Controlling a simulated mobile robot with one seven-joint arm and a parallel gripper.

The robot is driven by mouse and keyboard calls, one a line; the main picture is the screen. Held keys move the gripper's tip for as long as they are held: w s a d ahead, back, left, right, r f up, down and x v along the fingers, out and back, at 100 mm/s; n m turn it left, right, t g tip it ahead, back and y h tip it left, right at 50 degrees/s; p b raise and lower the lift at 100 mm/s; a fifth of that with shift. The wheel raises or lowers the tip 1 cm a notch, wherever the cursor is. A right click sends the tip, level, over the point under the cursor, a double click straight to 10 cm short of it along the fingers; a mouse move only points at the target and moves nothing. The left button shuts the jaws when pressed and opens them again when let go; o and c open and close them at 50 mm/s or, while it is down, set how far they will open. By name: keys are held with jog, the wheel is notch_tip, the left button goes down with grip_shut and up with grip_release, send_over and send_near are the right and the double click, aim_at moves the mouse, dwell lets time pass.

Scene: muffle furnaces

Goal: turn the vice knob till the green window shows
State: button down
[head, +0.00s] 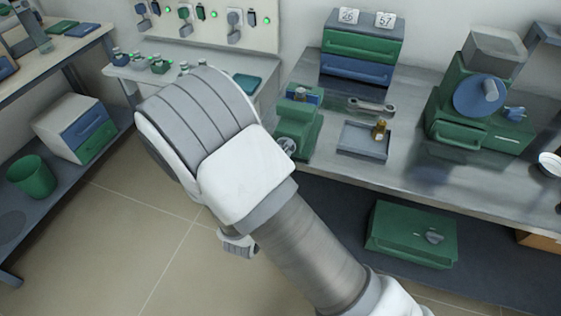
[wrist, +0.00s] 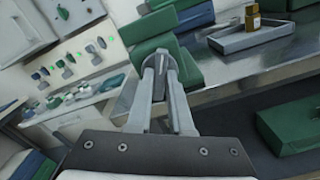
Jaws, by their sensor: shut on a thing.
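The green vice (head: 297,125) stands at the front left edge of the metal bench. Its round grey knob (head: 287,147) faces the front, partly beside my arm. In the wrist view the vice (wrist: 146,28) is just beyond my gripper (wrist: 162,62). The two fingertips are shut on the knob (wrist: 166,73), one on each side of it. My arm hides the gripper in the head view. I cannot make out a green window apart from the green body of the vice.
A grey tray (head: 363,141) with a small brass piece (head: 380,129) lies right of the vice, with a wrench (head: 371,105) behind it. A drawer unit (head: 360,50) stands at the back. A green machine (head: 476,110) is further right. A green box (head: 412,234) lies below the bench.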

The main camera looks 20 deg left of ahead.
jog(key=shift+f+m+b, duration=0.1)
jog(key=shift+m+b, duration=1.1)
jog(key=shift+m, duration=0.3)
jog(key=c, duration=0.8)
grip_release()
jog(key=s, duration=1.1)
jog(key=s+a, duration=0.1)
jog(key=s, duration=0.5)
jog(key=shift+s+a+p, duration=0.1)
jog(key=shift+s+p, duration=0.1)
jog(key=shift+p, duration=0.2)
